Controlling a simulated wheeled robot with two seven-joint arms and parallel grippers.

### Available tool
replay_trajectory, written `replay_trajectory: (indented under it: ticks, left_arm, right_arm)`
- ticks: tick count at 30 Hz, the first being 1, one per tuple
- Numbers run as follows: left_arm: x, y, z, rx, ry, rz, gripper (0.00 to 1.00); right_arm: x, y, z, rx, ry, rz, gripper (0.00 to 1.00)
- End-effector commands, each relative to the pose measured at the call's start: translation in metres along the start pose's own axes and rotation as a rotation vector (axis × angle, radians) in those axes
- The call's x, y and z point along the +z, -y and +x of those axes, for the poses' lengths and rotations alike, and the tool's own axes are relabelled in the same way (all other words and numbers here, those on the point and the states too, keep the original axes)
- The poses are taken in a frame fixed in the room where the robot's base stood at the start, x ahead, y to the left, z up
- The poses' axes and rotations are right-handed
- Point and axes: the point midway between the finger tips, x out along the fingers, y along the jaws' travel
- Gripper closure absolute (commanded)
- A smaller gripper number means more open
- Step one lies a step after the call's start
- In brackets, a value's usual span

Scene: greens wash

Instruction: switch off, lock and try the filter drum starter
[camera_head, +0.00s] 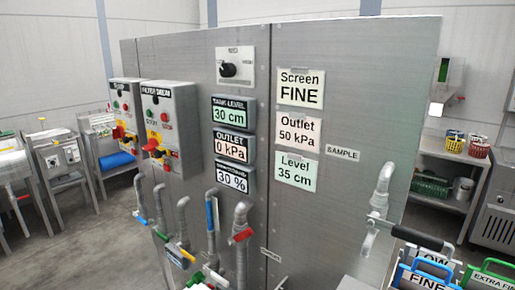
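The filter drum starter (183,103) is a grey box labelled FILTER DRUM on the left part of the big steel panel. It has a green button and a red button (164,117). Below them a red rotary handle (152,145) sits on a yellow plate and sticks out to the left. Small red and yellow parts show at the box's lower right; I cannot tell what they are. The handle's exact position is too small to read. No padlock can be made out. Neither of my grippers is in view.
A similar pump starter (126,95) stands just left. Pipes with coloured valve handles (211,213) stick out below the displays. The outlet display (231,148) reads 0 kPa. A sample pipe (382,185) and coloured tags (428,277) are at right. Open floor (95,240) lies left.

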Motion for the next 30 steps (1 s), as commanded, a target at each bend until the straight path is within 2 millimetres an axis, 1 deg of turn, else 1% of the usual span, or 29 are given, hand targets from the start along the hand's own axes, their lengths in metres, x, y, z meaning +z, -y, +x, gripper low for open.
replay_trajectory:
  ticks: [17,30]
  left_arm:
    - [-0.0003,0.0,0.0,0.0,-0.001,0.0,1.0]
    - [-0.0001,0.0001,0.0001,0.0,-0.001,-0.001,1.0]
  right_arm:
    - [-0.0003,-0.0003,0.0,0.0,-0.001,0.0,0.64]
    - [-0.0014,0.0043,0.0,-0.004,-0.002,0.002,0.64]
